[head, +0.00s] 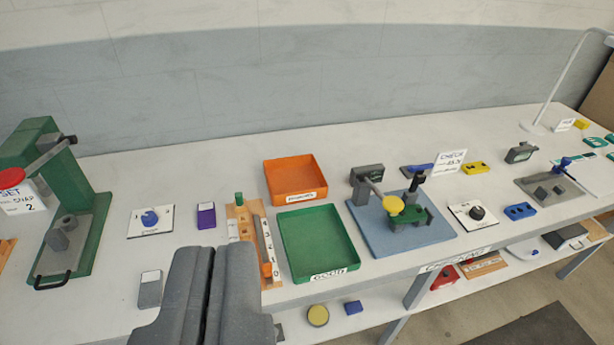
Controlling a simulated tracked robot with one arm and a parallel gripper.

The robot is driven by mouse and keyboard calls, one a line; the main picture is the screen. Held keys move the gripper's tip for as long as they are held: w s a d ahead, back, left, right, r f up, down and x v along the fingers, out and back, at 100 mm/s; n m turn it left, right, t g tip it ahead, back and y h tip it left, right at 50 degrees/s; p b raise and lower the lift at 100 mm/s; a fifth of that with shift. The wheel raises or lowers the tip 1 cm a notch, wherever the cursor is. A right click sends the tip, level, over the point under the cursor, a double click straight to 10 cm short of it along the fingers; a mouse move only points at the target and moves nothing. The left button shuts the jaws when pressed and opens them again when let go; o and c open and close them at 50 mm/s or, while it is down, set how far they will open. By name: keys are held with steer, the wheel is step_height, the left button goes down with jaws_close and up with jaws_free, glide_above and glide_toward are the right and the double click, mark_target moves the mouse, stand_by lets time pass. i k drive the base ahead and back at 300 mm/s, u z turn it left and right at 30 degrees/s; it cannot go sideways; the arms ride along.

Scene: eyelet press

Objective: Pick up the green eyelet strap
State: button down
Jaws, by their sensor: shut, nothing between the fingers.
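Small flat green pieces lie at the far right end of the bench, one a green piece with pale marks (595,142), others partly cut off by the picture edge. They look like straps, but they are too small to tell which is the green eyelet strap. My gripper (213,252) is at the bottom, left of centre, with its grey fingers together and empty. It is in front of the bench's near side, far to the left of those green pieces.
A green press (85,235) stands at left. An orange tray (293,196) and a green tray (347,258) are mid-bench. A blue plate (440,230) carries a fixture. A wooden gauge board (262,235) lies beyond my gripper. A lamp (541,128) stands at far right.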

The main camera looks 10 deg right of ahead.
mark_target(411, 214)
steer(key=u, duration=2.25)
steer(key=k, duration=1.75)
steer(key=z, duration=2.1)
steer(key=i, duration=1)
steer(key=u, duration=0.05)
